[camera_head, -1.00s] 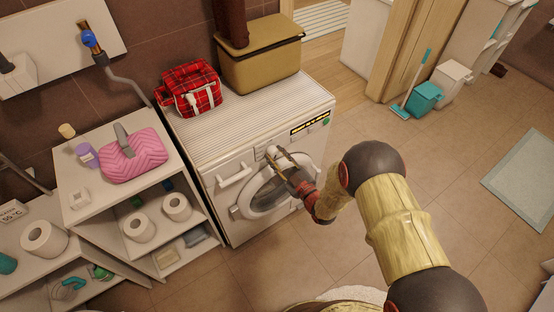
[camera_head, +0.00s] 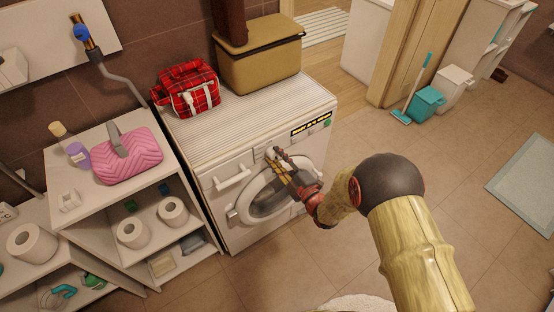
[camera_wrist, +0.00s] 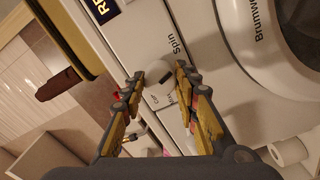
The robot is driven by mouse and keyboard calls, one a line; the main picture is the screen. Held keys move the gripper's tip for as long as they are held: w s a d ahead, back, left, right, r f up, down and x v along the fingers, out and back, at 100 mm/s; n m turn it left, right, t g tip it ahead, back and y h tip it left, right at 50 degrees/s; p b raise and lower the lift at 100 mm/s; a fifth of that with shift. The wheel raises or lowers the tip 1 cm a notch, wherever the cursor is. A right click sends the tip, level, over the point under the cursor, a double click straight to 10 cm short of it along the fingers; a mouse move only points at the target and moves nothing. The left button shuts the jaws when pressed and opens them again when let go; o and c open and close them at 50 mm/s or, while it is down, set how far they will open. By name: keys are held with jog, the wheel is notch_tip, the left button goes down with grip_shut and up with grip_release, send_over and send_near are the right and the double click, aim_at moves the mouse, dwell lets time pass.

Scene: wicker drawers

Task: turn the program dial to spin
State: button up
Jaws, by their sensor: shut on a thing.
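The program dial (camera_wrist: 158,80) is a round white knob with a dark mark, on the front panel of the white washing machine (camera_head: 240,105). In the wrist view the word "Spin" (camera_wrist: 173,43) is printed on the panel just above it. My gripper (camera_wrist: 160,74) has its yellow fingers on both sides of the dial and is shut on it. In the head view my gripper (camera_head: 272,155) is at the upper front of the machine and hides most of the dial. I cannot tell exactly which label the mark points to.
The round machine door (camera_head: 266,203) is shut below my gripper. A red plaid bag (camera_head: 192,90) and a tan box (camera_head: 258,55) stand on top. A white shelf (camera_head: 85,200) with a pink bag and toilet rolls stands to the left.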

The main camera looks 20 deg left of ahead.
jog(key=shift+f, duration=0.15)
jog(key=o, duration=1.2)
jog(key=shift+c, duration=0.2)
jog(key=v, duration=1.2)
